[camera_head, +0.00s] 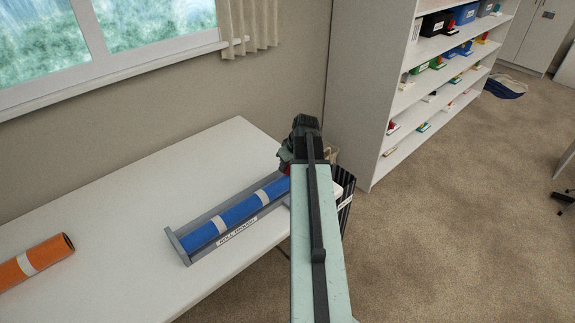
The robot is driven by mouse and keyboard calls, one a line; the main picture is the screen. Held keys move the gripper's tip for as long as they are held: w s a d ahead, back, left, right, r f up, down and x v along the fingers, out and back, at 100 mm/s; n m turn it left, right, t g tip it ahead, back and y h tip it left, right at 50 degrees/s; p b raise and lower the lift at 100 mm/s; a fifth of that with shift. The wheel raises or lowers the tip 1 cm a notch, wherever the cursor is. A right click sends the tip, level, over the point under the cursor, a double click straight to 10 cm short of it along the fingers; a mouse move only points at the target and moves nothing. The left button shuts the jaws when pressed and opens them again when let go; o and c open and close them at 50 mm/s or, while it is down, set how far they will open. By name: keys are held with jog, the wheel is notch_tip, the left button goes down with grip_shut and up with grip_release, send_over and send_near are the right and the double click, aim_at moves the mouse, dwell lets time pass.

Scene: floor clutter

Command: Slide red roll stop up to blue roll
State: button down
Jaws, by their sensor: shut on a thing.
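The blue roll (239,215) with pale bands lies in a grey trough (174,243) with a printed label on its front side. The trough sits on the white table near its right end. My gripper (285,160) is at the right end of the trough, just past the blue roll, mostly hidden by my own arm. It is shut on the red roll stop (287,171), of which only a small red part shows beside the roll's right end. Whether the stop touches the roll cannot be told.
An orange roll (35,261) lies on the white table (150,185) at the left. A dark striped bin (346,195) stands beyond the table's right end. A white shelf unit (395,140) with small bins stands behind.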

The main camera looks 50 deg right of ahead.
jog(key=shift+a, duration=0.3)
jog(key=c, duration=1.3)
grip_release()
jog(key=shift+a, duration=0.1)
jog(key=shift+r, duration=0.2)
jog(key=p+v, duration=0.7)
jog(key=shift+s+r, duration=0.15)
jog(key=shift+r, duration=0.15)
jog(key=shift+f, duration=0.1)
